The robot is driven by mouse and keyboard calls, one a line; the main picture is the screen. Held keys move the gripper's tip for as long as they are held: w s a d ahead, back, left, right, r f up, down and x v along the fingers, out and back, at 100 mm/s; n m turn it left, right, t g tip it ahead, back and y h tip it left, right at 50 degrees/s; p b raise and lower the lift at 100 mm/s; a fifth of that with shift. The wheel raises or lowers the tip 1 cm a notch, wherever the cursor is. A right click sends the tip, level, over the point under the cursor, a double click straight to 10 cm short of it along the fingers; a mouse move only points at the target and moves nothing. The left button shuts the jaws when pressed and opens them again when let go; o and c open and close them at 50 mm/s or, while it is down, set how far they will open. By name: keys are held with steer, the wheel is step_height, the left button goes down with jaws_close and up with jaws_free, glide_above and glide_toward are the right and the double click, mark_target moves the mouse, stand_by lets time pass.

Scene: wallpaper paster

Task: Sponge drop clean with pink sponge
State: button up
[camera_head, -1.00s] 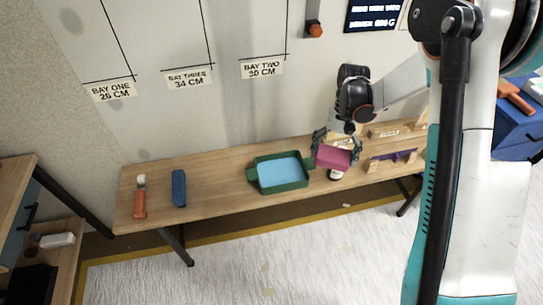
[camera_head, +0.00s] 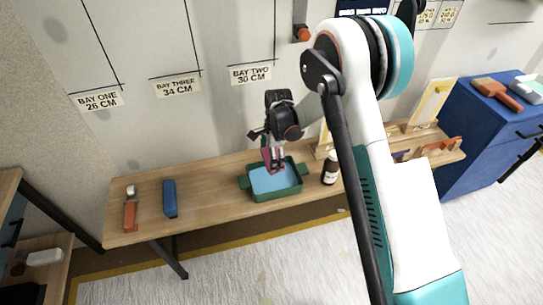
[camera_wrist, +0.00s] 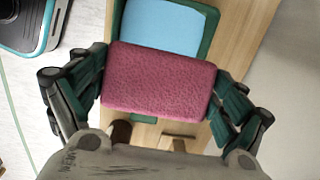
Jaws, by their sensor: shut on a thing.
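The pink sponge (camera_wrist: 158,79) is held between the fingers of my gripper (camera_wrist: 155,85), filling the space between them in the wrist view. In the head view my gripper (camera_head: 273,160) is over the back of the green tray (camera_head: 244,183), and only a slim side of the sponge (camera_head: 267,155) shows. The tray holds light blue water (camera_head: 272,180). The tray rim (camera_wrist: 207,40) and blue surface (camera_wrist: 168,30) show beyond the sponge in the wrist view. I cannot tell whether the sponge touches the water.
A dark bottle with a white label (camera_head: 330,170) stands right of the tray on the wooden bench (camera_head: 215,190). A blue block (camera_head: 169,198) and an orange-handled tool (camera_head: 130,210) lie at the left. The bench between them and the tray is clear.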

step_height(320, 180, down, 7)
steer(key=b, duration=0.4)
steer(key=shift+f, duration=0.75)
steer(key=shift+f, duration=0.65)
steer(key=shift+f, duration=0.35)
steer(key=shift+f, duration=0.3)
steer(key=shift+f, duration=0.2)
